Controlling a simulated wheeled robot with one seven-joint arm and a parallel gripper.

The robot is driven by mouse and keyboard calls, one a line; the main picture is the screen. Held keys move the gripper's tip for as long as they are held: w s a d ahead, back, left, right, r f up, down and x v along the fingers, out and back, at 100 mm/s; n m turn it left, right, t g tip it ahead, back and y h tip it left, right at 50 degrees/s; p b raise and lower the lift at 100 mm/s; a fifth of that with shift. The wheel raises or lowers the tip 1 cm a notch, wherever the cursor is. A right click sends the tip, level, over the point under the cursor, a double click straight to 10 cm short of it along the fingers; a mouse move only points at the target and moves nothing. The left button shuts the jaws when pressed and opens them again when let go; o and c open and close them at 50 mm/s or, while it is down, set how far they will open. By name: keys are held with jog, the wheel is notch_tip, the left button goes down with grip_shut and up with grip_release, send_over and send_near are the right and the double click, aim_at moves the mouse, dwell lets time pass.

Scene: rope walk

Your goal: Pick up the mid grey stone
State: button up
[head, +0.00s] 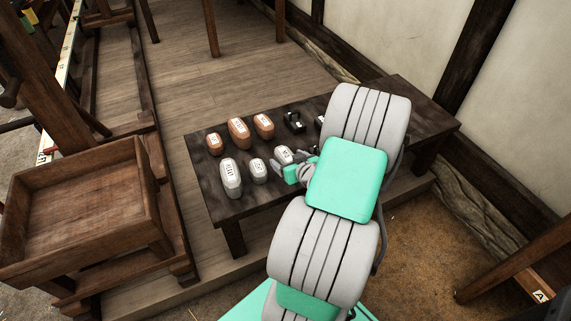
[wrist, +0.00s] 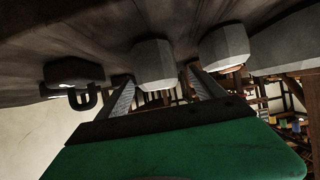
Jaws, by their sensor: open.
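Three pale grey stones with white labels stand in the front row on a dark table. The large one (head: 230,178) is at the left and the smallest (head: 258,170) is beside it. The third, which looks mid-sized (head: 284,155), is partly hidden by my gripper (head: 293,172). In the wrist view, which looks upside down, my gripper (wrist: 158,76) is open. The nearest grey stone (wrist: 153,62) shows between its two fingers, and I cannot tell whether they touch it. Another grey stone (wrist: 225,47) is just right of the right finger.
The dark table (head: 245,205) also bears three orange-brown stones (head: 238,131) behind the grey ones. A black weight with a handle (head: 293,121) stands right of them; a similar dark one (wrist: 75,73) shows in the wrist view. A wooden box (head: 95,205) is at the left.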

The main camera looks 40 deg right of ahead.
jog(key=x, duration=0.2)
jog(key=shift+w+d+f, duration=0.1)
jog(key=shift+w+f, duration=0.05)
jog(key=shift+w, duration=0.1)
jog(key=shift+c, duration=0.4)
grip_shut()
dwell(0.3)
